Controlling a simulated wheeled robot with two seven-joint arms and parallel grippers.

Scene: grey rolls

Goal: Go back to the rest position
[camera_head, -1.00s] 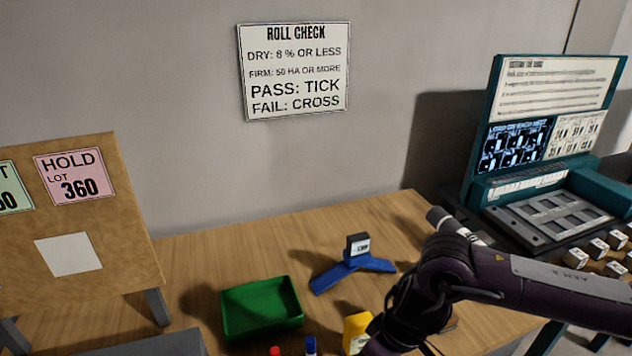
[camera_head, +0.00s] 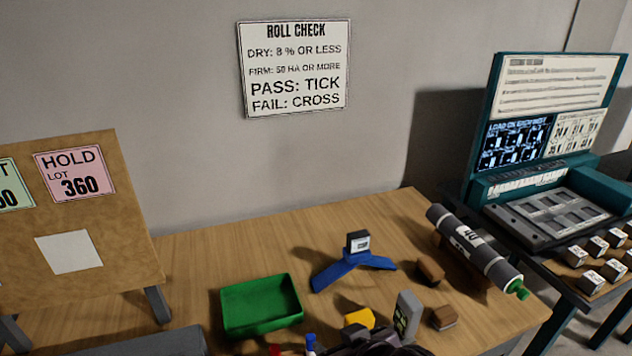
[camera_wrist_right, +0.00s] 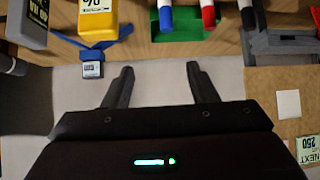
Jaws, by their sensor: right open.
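My right gripper (camera_wrist_right: 160,80) is open in the right wrist view, with nothing between its two fingers. In the head view, dark parts of my right gripper (camera_head: 385,347) show at the bottom edge, in front of the yellow device (camera_head: 359,319) and the grey handheld device (camera_head: 406,316). The grey roll (camera_head: 472,248) with white labels and a green end lies across the table's right side, apart from the gripper. My left gripper is not in view.
A green tray (camera_head: 262,306), a blue stand (camera_head: 350,265) and brown blocks (camera_head: 430,271) are on the wooden table. Marker pens (camera_wrist_right: 208,14) show in the wrist view. A board (camera_head: 110,220) stands left, a teal case (camera_head: 550,190) right. The back of the table is clear.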

